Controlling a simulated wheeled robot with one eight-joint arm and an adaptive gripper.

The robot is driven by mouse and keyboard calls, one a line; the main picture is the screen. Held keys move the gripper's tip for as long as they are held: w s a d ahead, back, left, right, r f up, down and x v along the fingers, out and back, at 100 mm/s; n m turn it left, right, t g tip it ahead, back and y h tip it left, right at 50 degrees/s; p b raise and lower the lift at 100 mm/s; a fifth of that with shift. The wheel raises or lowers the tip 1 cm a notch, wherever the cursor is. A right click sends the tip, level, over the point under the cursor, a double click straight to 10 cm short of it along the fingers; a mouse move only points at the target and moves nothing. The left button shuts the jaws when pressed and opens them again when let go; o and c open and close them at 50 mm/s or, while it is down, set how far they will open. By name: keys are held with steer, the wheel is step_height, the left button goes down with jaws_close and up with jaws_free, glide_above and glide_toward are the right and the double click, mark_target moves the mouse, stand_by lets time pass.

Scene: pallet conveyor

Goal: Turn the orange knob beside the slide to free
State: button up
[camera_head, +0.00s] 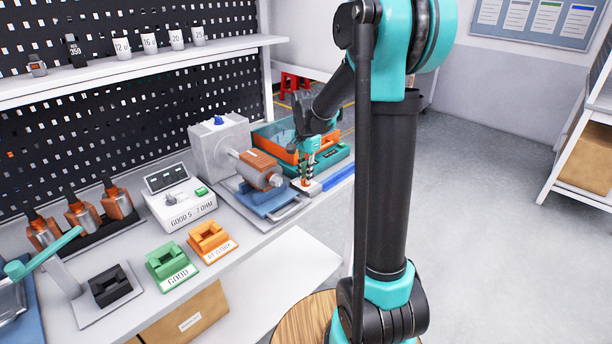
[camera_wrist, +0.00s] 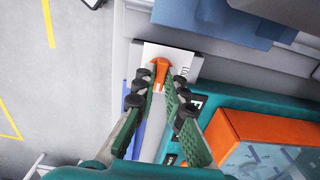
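The orange knob (camera_wrist: 161,68) sits on a small white plate (camera_wrist: 152,50) in the wrist view. Its bar points toward my gripper, and part of a dark label shows to its right. My gripper (camera_wrist: 161,82) has one green finger on each side of the knob, with the tips very close to it. I cannot tell whether they touch it. In the head view my gripper (camera_head: 306,174) points down at the plate, beside the slide (camera_head: 262,196) with its blue block and orange cylinder; the knob is mostly hidden there.
A teal tray with an orange rim (camera_wrist: 258,128) lies close to the right finger in the wrist view. A grey machine housing (camera_head: 220,145) stands behind the slide. A control box (camera_head: 178,204) and green and orange holders (camera_head: 210,242) stand left. A blue strip (camera_head: 339,177) runs along the bench edge.

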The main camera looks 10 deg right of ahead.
steer(key=o, duration=0.5)
steer(key=shift+c, duration=0.2)
steer(key=shift+r, duration=0.1)
step_height(320, 180, up, 12)
stand_by(0.3)
steer(key=s+d+f+n+t, duration=0.2)
steer(key=s+f+n, duration=0.3)
steer(key=s+f, duration=0.4)
steer(key=s+d+f+n+t, duration=0.2)
steer(key=s+f+n, duration=0.4)
steer(key=s, duration=0.8)
step_height(320, 180, down, 3)
steer(key=shift+d+f, duration=0.15)
steer(key=shift+d, duration=0.25)
